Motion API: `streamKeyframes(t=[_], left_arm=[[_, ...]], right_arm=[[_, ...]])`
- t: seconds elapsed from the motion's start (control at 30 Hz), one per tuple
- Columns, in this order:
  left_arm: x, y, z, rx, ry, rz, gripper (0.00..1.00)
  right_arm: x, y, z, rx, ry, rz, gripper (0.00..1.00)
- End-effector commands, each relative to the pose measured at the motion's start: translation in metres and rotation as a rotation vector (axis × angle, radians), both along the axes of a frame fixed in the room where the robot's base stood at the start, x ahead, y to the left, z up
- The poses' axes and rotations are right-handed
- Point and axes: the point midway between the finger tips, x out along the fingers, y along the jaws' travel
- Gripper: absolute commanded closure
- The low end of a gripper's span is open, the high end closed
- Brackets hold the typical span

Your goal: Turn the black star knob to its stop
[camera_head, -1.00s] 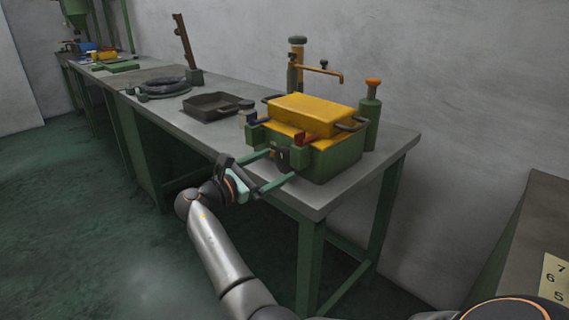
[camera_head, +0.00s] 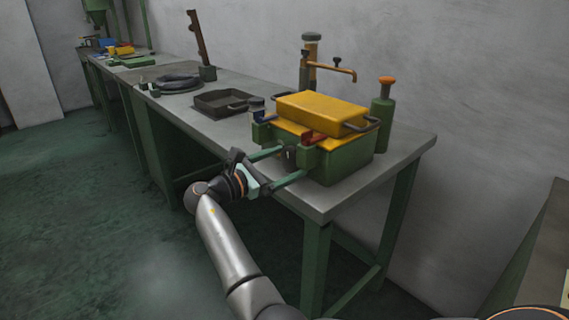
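The black star knob (camera_head: 290,155) is a small dark shape on the front of a green machine box (camera_head: 345,165) with a yellow top (camera_head: 318,109). It is partly hidden, and its lobes are too small to make out. My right gripper (camera_head: 294,161) reaches in from the lower left at the table's front edge. Its two long green fingers are spread apart, with the knob between their tips. I cannot tell whether either finger touches the knob. My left gripper is not in view.
A dark tray (camera_head: 222,104) and a small jar (camera_head: 256,108) stand left of the box. A green bottle (camera_head: 382,112) with an orange cap stands right of it. An orange-brown post (camera_head: 310,65) with an arm rises behind. The floor (camera_head: 90,220) at left is clear.

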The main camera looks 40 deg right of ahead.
Motion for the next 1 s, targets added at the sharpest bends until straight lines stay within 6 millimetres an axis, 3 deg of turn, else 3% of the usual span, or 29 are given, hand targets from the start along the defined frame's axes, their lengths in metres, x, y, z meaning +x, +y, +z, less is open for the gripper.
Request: streamKeyframes(t=[0.07, 0.53, 1.0], left_arm=[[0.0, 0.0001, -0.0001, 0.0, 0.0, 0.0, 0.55], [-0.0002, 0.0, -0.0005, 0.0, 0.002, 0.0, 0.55], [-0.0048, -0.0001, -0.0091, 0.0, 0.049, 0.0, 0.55]], right_arm=[[0.0, 0.0001, -0.0001, 0.0, 0.0, 0.0, 0.15], [-0.0001, -0.0001, -0.0004, 0.001, 0.001, 0.0, 0.67], [-0.0004, -0.0004, -0.0002, 0.011, -0.139, 0.0, 0.67]])
